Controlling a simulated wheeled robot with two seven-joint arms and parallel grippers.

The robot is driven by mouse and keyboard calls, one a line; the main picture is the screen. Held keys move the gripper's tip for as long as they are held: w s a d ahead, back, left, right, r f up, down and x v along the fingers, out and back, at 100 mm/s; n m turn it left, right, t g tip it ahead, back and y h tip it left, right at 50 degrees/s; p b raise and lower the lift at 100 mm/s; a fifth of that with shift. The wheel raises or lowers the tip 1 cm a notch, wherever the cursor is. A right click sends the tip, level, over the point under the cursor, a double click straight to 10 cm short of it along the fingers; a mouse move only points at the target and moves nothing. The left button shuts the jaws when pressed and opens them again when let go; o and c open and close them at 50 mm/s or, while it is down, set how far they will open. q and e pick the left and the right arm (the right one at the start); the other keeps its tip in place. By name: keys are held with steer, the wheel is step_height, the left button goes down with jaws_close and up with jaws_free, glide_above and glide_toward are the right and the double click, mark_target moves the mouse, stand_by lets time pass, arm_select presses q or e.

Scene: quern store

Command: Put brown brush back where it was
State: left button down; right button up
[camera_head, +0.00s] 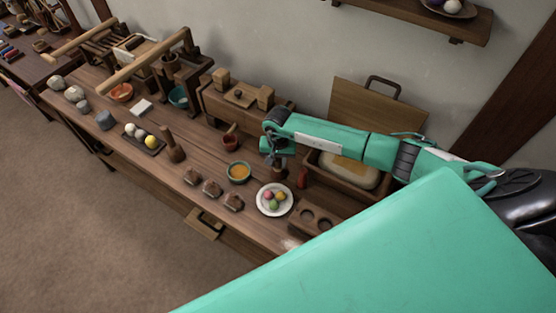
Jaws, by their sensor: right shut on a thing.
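My right gripper (275,157) is above the workbench, between the bowl of amber liquid and the open case. It is shut on a small brown thing (279,173), which hangs below the fingers. It appears to be the brown brush, but it is small and partly hidden by the gripper. I cannot tell whether its lower end touches the bench. A brown block with round holes (307,214) lies near the bench's front edge, right of the white plate. My left gripper is not in view.
A white plate (262,207) of coloured balls and a bowl of amber liquid (238,171) stand near the gripper. A red object (303,178) stands by the open case (378,104). Wooden frames (185,72) crowd the bench's left. My teal body hides the lower right.

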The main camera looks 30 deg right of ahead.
steer(key=shift+f, duration=0.15)
steer(key=shift+f, duration=0.1)
steer(key=shift+f, duration=0.1)
steer(key=o, duration=0.9)
